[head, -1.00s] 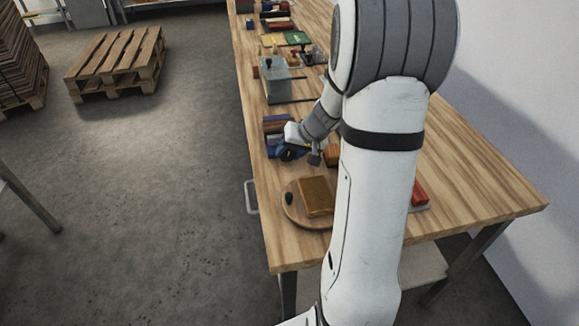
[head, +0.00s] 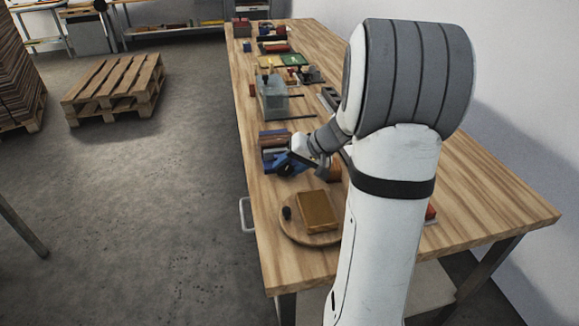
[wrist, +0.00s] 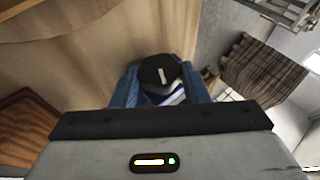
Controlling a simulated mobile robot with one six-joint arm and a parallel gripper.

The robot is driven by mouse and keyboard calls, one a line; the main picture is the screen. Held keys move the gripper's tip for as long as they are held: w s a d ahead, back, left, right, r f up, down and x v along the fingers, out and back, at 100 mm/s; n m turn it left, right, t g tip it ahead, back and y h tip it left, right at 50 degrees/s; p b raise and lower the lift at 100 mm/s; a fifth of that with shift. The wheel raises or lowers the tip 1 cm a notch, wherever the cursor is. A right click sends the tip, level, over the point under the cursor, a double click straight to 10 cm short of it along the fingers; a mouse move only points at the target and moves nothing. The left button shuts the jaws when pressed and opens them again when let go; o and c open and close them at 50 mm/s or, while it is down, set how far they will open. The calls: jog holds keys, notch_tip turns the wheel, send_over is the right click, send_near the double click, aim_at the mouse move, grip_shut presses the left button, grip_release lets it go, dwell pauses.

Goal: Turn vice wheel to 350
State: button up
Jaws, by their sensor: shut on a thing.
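The vice wheel (wrist: 160,69) is a black round knob with a white mark on its face in the wrist view. My gripper (wrist: 160,84) has its blue fingers on either side of the wheel and is shut on it. In the head view my gripper (head: 287,164) is at the near end of the vice (head: 272,140), close to the table's left edge. The vice shows as a small block of blue and brown parts. My gripper hides the wheel there, and no scale or number can be read.
On the wooden table (head: 470,200), a round board (head: 300,234) with a brown block (head: 318,210) and a dark knob lies nearer. A grey clear-sided box (head: 271,98) stands beyond the vice. A pallet (head: 115,85) lies on the floor at left.

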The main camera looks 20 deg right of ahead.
jog(key=o, duration=1)
jog(key=shift+r+p, duration=0.15)
jog(key=shift+p, duration=0.3)
